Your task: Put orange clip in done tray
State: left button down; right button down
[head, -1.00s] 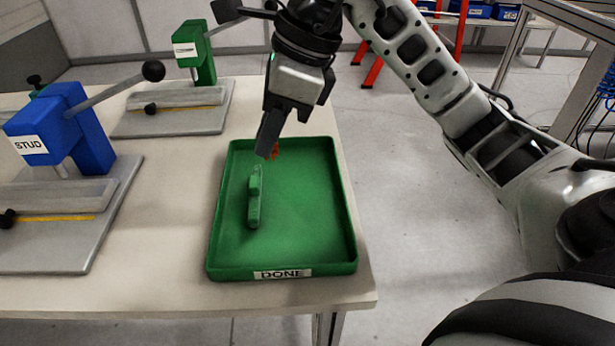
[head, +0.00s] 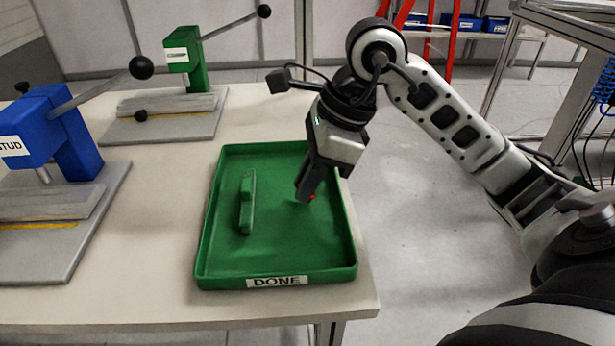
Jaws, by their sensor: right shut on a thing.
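The green tray labelled DONE (head: 230,279) stands on the table near its right front corner. My right gripper (head: 304,199) points down over the right half of the tray, inside its rim. The rest of the clip is hidden by the fingers. I cannot tell whether the clip touches the tray floor. A green clip-like part (head: 247,205) lies in the left half of the tray, apart from my gripper. My left gripper is not in view.
A blue press marked STUD (head: 60,140) stands at the left, with its lever (head: 100,88) reaching right. A green press (head: 186,58) stands behind it. The table (head: 165,235) is bare between the presses and the tray.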

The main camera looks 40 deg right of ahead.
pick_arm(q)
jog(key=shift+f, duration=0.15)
pick_arm(e)
jog(key=shift+f, duration=0.15)
jog(key=c, duration=1.4)
grip_release()
jog(key=shift+c, duration=0.2)
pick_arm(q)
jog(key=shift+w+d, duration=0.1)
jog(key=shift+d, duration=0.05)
